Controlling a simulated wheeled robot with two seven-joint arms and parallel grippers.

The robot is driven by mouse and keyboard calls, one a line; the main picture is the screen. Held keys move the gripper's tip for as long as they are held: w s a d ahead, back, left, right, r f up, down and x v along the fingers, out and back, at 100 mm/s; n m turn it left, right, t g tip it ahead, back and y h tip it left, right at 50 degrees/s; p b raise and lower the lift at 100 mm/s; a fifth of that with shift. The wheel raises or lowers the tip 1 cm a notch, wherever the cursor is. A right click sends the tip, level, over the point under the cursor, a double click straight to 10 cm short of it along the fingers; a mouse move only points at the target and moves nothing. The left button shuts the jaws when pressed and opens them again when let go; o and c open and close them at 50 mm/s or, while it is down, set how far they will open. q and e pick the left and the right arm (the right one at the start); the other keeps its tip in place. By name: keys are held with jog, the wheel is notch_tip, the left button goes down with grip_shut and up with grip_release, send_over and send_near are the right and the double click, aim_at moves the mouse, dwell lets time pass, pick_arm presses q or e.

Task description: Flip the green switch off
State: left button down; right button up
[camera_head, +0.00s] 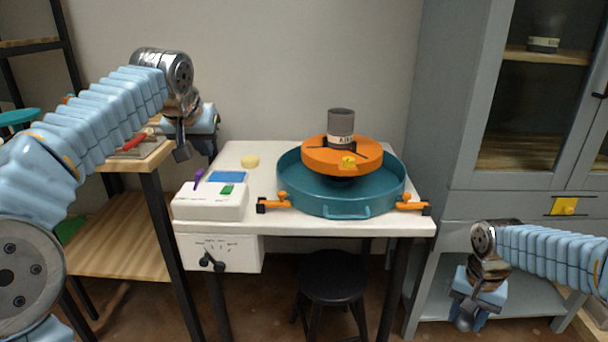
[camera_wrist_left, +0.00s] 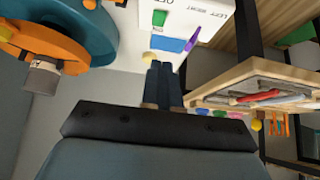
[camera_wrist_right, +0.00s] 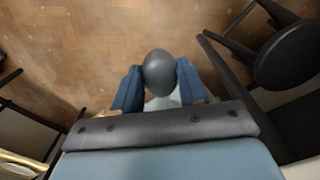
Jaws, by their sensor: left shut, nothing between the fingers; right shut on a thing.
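The green switch (camera_head: 227,189) sits on top of a white control box (camera_head: 210,205) at the table's left front. It also shows in the left wrist view (camera_wrist_left: 158,18), near the top edge. Which way it is tipped I cannot tell. A blue switch or plate (camera_head: 227,176) and a purple lever (camera_head: 198,179) are beside it. My left gripper (camera_head: 181,152) is shut and empty, above and behind the box to the left, apart from the switch. My right gripper (camera_wrist_right: 159,82) is shut on a dark grey rounded thing (camera_wrist_right: 159,70), low at the right, away from the table.
A teal basin (camera_head: 340,203) with an orange wheel (camera_head: 343,155) and a grey cup (camera_head: 341,123) takes up the table's right side. A yellow round thing (camera_head: 251,161) lies behind the box. A wooden shelf (camera_head: 125,163) is at left, a black stool (camera_head: 332,282) below.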

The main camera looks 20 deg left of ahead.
pick_arm(q)
send_over(222, 192)
jog(key=s, duration=0.1)
notch_tip(222, 192, down, 8)
jog(key=shift+d, duration=0.15)
pick_arm(e)
jog(key=shift+f, duration=0.2)
pick_arm(q)
notch_tip(222, 192, down, 3)
jog(key=shift+s+r+b, duration=0.1)
jog(key=shift+r+b, duration=0.05)
jog(key=shift+b, duration=0.35)
pick_arm(e)
jog(key=shift+f, duration=0.3)
pick_arm(q)
jog(key=shift+s+f, duration=0.1)
jog(key=shift+f, duration=0.65)
pick_arm(e)
jog(key=shift+f, duration=0.1)
